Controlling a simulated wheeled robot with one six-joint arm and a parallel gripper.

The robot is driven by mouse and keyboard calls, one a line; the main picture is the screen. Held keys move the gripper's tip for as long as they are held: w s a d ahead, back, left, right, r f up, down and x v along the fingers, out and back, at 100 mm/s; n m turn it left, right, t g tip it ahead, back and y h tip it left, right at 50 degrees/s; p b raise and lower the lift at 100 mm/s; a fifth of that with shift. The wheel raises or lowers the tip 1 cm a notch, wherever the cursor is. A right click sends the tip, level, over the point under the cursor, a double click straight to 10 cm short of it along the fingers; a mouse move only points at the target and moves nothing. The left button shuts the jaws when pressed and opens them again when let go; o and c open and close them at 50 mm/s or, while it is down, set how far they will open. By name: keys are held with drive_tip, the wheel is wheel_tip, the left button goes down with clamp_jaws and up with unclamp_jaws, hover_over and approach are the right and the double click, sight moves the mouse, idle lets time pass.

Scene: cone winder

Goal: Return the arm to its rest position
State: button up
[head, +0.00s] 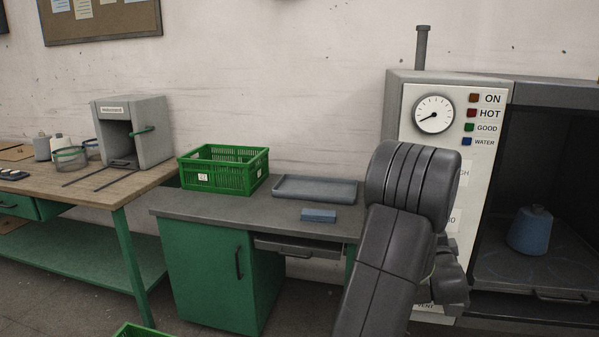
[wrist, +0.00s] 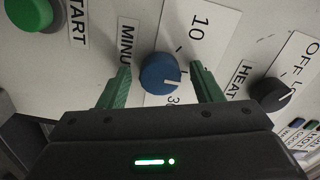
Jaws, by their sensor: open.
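My arm (head: 385,250) rises at the right of the head view, in front of the machine's white control panel; my gripper is hidden behind it there. In the wrist view my gripper (wrist: 163,78) is open, with one green finger on each side of a blue knob (wrist: 160,73). The knob has a white pointer mark and sits on a dial plate marked 10 and 30. I see a gap between each finger and the knob; I cannot tell how far the fingertips are from the panel.
A green START button (wrist: 30,12) and a black HEAT knob (wrist: 270,94) flank the blue knob. The machine's open chamber (head: 535,180) holds a blue cone (head: 531,230). A green crate (head: 223,168), a grey tray (head: 314,188) and a blue block (head: 318,215) are on the bench.

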drive_tip(key=shift+s, duration=0.1)
drive_tip(key=b+v, duration=0.2)
drive_tip(key=v, duration=1.1)
drive_tip(key=p+x, duration=0.2)
drive_tip(key=x, duration=1.1)
drive_tip(key=s+a+n, duration=0.2)
drive_tip(key=s+n, duration=0.6)
drive_tip(key=n, duration=0.4)
